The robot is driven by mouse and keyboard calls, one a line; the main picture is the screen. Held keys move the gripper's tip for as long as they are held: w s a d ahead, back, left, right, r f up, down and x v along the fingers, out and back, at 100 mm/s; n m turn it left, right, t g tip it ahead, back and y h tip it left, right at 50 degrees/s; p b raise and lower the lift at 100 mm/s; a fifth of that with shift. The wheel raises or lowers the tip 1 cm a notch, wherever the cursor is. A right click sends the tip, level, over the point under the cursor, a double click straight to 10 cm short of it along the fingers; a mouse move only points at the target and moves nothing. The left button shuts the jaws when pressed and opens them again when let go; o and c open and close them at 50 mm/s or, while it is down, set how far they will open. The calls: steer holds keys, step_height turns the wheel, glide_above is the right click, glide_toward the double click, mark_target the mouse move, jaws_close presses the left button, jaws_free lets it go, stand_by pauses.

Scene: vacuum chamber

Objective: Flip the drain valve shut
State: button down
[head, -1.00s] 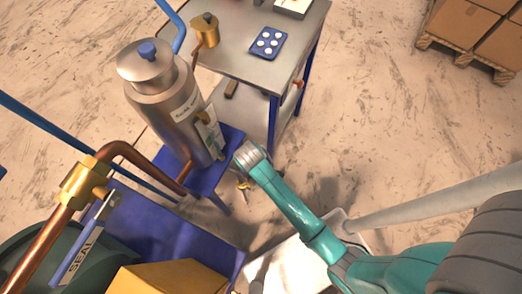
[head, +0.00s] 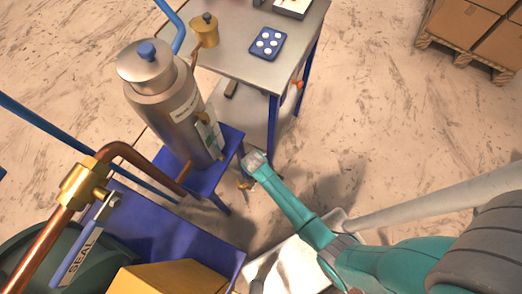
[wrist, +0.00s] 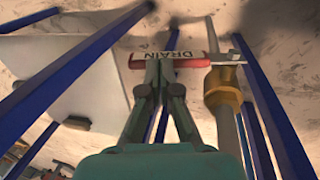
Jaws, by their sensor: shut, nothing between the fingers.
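The drain valve is a brass body (wrist: 222,88) on a pipe, with a red lever (wrist: 190,61) that carries a white DRAIN label. In the wrist view the lever lies sideways, crosswise to the pipe, reaching left from the brass body. My gripper (wrist: 166,62) is shut and empty, with its fingertips right at the labelled lever; whether they touch it I cannot tell. In the head view a small brass part (head: 245,184) shows low beside my arm's end, below the blue stand. My fingertips are hidden there.
A steel vessel (head: 168,112) stands on a blue stand (head: 205,182). A copper pipe with another valve, its blue lever marked SEAL (head: 82,245), is at left. A grey table (head: 235,45) stands behind. Blue legs (wrist: 270,100) flank the drain pipe. Open floor lies at right.

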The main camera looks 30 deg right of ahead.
steer(key=shift+f, duration=0.2)
steer(key=shift+w+d, duration=0.1)
steer(key=shift+d, duration=0.05)
steer(key=shift+w+d+f+g+y, duration=0.15)
steer(key=shift+d+f+g+y, duration=0.15)
steer(key=shift+f+y, duration=0.15)
steer(key=shift+w+d+f+y, duration=0.15)
steer(key=shift+f+y, duration=0.1)
steer(key=shift+f, duration=0.35)
